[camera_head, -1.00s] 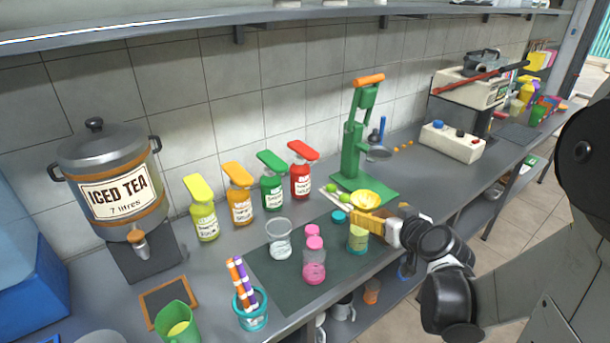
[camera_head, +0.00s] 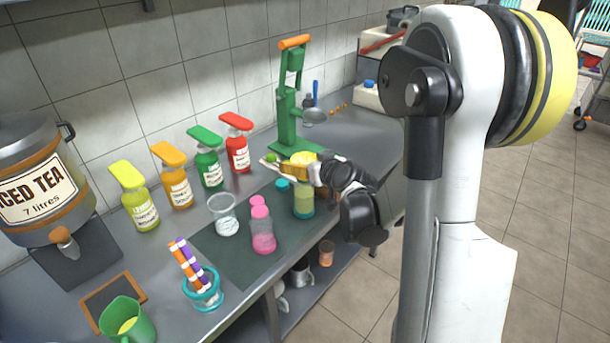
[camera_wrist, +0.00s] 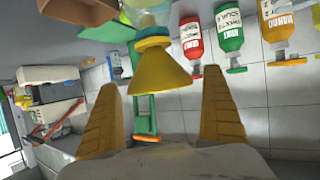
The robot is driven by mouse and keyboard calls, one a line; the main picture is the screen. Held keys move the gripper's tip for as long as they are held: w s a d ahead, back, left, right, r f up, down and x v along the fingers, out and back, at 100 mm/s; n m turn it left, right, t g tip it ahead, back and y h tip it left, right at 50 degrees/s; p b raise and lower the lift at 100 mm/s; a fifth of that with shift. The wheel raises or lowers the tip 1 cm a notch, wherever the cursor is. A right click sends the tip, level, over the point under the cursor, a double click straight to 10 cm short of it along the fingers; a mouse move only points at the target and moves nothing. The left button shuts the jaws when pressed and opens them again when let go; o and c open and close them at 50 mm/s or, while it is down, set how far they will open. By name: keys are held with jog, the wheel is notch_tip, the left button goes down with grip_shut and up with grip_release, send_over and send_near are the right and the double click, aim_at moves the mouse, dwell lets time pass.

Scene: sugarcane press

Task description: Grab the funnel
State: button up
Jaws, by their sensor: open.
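The yellow funnel (camera_wrist: 162,75) is a cone that shows in the middle of the wrist view, which is upside down. Its wide mouth faces up and its narrow end points down at a jar with a teal collar (camera_wrist: 152,43). In the head view the funnel (camera_head: 303,156) shows just above my gripper, partly hidden. The jar (camera_head: 303,203) with yellow-green contents stands below it. My gripper (camera_wrist: 160,82) is open, its two yellow fingers on either side of the funnel with gaps visible. In the head view my gripper (camera_head: 300,169) is at the jar's top.
A pink bottle (camera_head: 263,238), a clear cup (camera_head: 225,215) and a teal cap (camera_head: 282,185) are close by on the dark mat (camera_head: 245,265). The green press (camera_head: 287,115) stands behind. Several syrup bottles, including a red-topped one (camera_head: 238,150), line the wall.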

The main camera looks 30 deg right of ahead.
jog(key=shift+w, duration=0.1)
jog(key=c, duration=1.1)
jog(key=shift+c, duration=0.2)
